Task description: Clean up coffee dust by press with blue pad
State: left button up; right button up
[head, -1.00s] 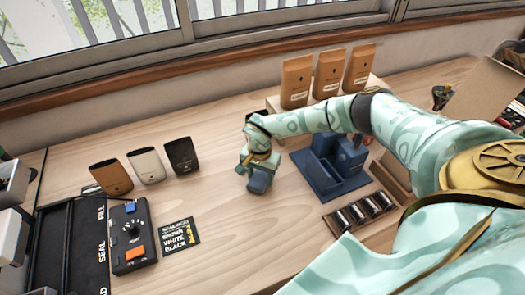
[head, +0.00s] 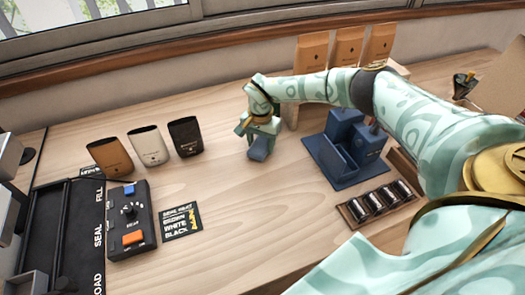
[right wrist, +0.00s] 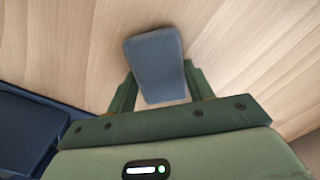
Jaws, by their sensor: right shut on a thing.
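My right gripper (head: 262,133) is shut on the blue pad (head: 260,148), a dull blue-grey block. It is over the bare wood of the table, left of the navy station. In the right wrist view the pad (right wrist: 155,62) sits between the two green fingers and points out past them, with wood grain behind it. I cannot tell whether the pad touches the table. No coffee dust can be made out on the wood. My left gripper is not in view.
The navy station (head: 345,178) stands right of the gripper, with a rack of small canisters (head: 353,209) in front. Brown (head: 110,157), white (head: 149,146) and black (head: 185,136) bags stand left. A control box (head: 117,237) and a card (head: 181,221) lie nearer. The middle front wood is clear.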

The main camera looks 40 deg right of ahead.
jog(key=shift+w+f, duration=0.25)
jog(key=shift+w, duration=0.2)
jog(key=shift+w+d+r+b, duration=0.1)
jog(key=shift+w+r+b, duration=0.1)
jog(key=shift+b, duration=0.15)
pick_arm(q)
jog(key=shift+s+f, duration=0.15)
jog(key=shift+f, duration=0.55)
pick_arm(e)
jog(key=shift+r, duration=0.1)
